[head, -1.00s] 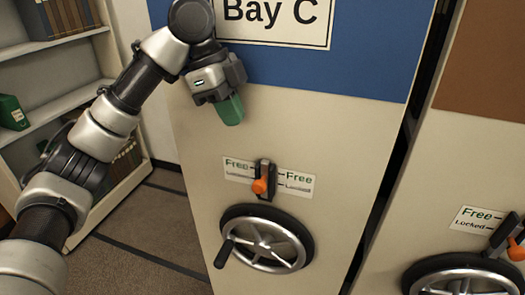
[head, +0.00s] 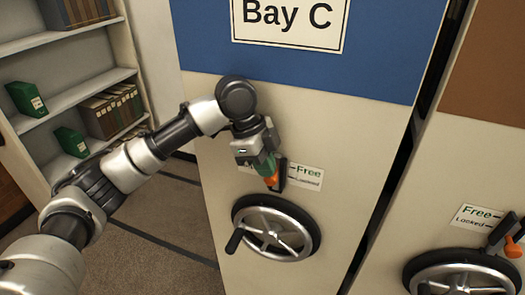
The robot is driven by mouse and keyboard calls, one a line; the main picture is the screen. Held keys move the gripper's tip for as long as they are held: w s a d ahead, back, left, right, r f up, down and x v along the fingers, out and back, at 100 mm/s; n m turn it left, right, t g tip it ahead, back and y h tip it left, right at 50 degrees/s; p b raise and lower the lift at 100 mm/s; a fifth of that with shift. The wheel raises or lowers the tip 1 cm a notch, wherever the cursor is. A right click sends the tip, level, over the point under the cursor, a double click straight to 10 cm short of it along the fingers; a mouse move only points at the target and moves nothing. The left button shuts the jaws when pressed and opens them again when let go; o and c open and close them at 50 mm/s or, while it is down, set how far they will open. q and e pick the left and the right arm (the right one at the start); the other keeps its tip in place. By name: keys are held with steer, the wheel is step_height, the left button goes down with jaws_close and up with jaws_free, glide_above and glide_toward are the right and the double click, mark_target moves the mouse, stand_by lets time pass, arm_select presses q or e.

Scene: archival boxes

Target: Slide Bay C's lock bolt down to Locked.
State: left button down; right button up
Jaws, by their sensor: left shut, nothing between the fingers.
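Bay C's lock bolt has an orange knob (head: 272,181) on a dark upright slide (head: 282,173), set in the cream panel above the handwheel. A label (head: 308,175) beside it reads Free above and Locked below. The knob stands out from the panel, so I cannot tell exactly which mark it is level with. My left gripper (head: 267,166) has its green fingers shut, with nothing between them, just above the knob. The fingertips overlap the knob's upper part in the picture; I cannot tell if they touch. The gripper hides the label's left half. My right gripper is not in view.
Bay C's spoked handwheel (head: 276,228) with a dark crank handle is just below the bolt. The Bay C sign (head: 290,18) is above. Another bay with its own orange bolt (head: 515,248) and wheel stands right, across a dark gap. A shelf unit (head: 70,73) stands left.

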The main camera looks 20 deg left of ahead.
mark_target(265, 181)
arm_select(q)
step_height(265, 181, down, 3)
steer(key=shift+f, duration=0.2)
steer(key=shift+s+f, duration=0.2)
steer(key=shift+f, duration=0.05)
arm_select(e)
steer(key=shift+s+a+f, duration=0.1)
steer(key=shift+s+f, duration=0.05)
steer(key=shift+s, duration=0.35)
